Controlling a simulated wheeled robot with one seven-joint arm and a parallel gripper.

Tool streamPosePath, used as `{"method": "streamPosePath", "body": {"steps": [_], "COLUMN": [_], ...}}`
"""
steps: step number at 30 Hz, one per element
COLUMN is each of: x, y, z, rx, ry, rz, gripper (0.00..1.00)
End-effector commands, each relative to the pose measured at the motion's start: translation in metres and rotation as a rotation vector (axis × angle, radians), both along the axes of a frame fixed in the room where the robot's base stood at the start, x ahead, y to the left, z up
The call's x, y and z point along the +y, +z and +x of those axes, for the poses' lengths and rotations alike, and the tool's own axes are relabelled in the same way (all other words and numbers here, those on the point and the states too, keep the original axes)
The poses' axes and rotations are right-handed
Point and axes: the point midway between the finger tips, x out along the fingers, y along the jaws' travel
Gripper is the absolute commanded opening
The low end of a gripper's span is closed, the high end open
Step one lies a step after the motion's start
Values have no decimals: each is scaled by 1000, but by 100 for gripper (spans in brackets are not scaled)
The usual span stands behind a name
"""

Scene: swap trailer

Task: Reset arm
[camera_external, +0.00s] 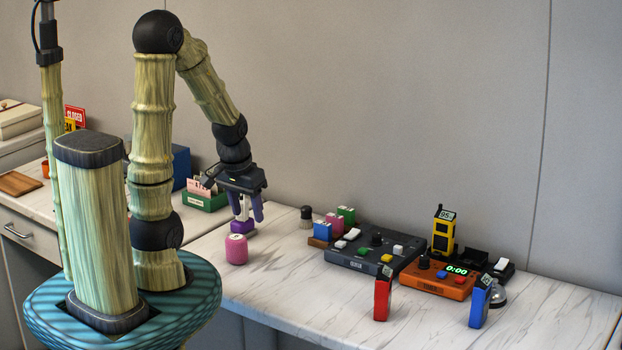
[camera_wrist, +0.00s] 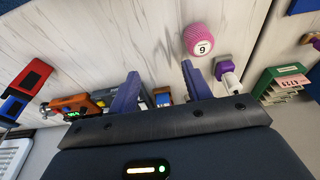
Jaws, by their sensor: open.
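My gripper (camera_external: 248,207) hangs from my arm over the left part of the white marble counter (camera_external: 275,275), with its purple fingers pointing down. In the wrist view the two fingers (camera_wrist: 162,88) stand apart with nothing held between them. A pink cylinder (camera_external: 236,249) stands on the counter just below and in front of the gripper. It also shows in the wrist view (camera_wrist: 203,39), marked with a digit, beyond the fingers. A purple and white object (camera_external: 242,226) sits close behind the fingers; in the wrist view it is beside the right finger (camera_wrist: 226,72), apart from the grip.
A dark control panel (camera_external: 362,254) and an orange timer box (camera_external: 437,279) stand to the right. A yellow device (camera_external: 443,232), a red block (camera_external: 382,296) and a blue block (camera_external: 480,303) are near them. A green card box (camera_external: 206,200) is left of the gripper. The counter's front is mostly clear.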

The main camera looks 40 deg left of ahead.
Motion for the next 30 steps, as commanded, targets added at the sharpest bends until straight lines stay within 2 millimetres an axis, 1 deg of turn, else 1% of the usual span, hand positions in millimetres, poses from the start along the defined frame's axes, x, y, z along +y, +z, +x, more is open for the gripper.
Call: {"method": "streamPosePath", "body": {"steps": [1, 9, 13, 15, 17, 30], "x": [0, 0, 0, 0, 0, 0], "y": [25, 87, 109, 115, 117, 114], "z": [0, 0, 0, 0, 0, 0], "rx": [0, 0, 1, 1, 1, 1], "ry": [1, 1, 1, 1, 1, 1], "rz": [0, 0, 0, 0, 0, 0], "gripper": [49, 49, 49, 49, 49, 49]}}
